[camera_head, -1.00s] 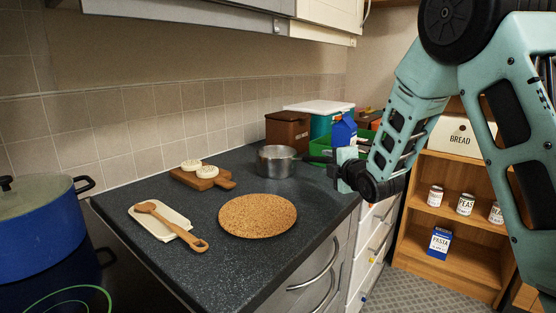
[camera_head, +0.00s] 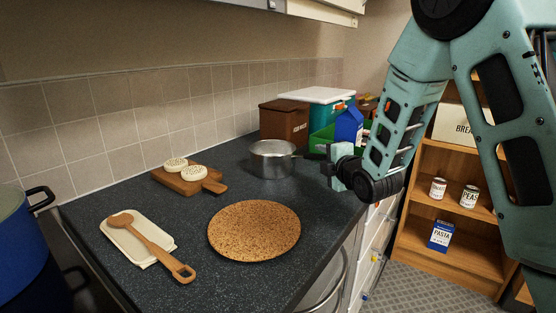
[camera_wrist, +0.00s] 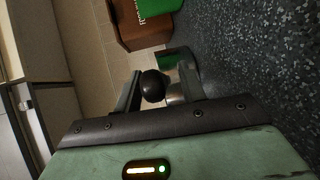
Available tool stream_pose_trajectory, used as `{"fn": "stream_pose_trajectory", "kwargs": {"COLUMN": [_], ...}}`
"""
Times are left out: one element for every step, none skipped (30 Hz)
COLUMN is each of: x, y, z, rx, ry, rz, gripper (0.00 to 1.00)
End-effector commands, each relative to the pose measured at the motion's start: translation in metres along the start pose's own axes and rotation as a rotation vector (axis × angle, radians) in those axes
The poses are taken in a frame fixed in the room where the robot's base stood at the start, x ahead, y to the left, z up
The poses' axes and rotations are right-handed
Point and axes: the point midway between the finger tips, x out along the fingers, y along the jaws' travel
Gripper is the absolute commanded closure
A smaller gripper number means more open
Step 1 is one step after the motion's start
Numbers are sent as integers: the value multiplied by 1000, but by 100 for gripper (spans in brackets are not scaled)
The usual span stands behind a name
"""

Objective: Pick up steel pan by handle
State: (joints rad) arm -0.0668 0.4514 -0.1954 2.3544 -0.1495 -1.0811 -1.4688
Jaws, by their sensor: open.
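The steel pan (camera_head: 270,160) stands upright on the dark counter, toward the back right. Its dark handle points right, toward my gripper (camera_head: 308,154). My gripper is at the handle, level with the pan's rim, with its fingers pointing left. In the wrist view my gripper (camera_wrist: 157,88) is open, and the round black end of the handle (camera_wrist: 153,86) shows between its two fingers. The pan's steel side (camera_wrist: 180,62) shows just beyond. I cannot tell whether either finger touches the handle.
A round cork mat (camera_head: 254,230) lies clear at the counter's front. A wooden board (camera_head: 190,183) with two pale round pieces and a spoon rest (camera_head: 135,238) with a wooden spoon are to the left. Behind stand a brown box (camera_head: 284,120), a green crate (camera_head: 322,140) and a blue carton (camera_head: 349,126).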

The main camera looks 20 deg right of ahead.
Motion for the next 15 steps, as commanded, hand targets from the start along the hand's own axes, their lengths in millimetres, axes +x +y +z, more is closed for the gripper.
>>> {"fn": "stream_pose_trajectory", "kwargs": {"x": [0,0,0,0,0,0,0,0,0,0,0,0,0,0,0], "y": [0,0,0,0,0,0,0,0,0,0,0,0,2,2,2], "z": [0,0,0,0,0,0,0,0,0,0,0,0,0,0,0], "rx": [0,0,0,0,0,0,0,0,0,0,0,0,1,1,1], "ry": [0,0,0,0,0,0,0,0,0,0,0,0,0,0,0], "rz": [0,0,0,0,0,0,0,0,0,0,0,0,6,6,5], "gripper": [60,60,60,60,63,74,82,90,100,100,100,100,100,100,100]}}
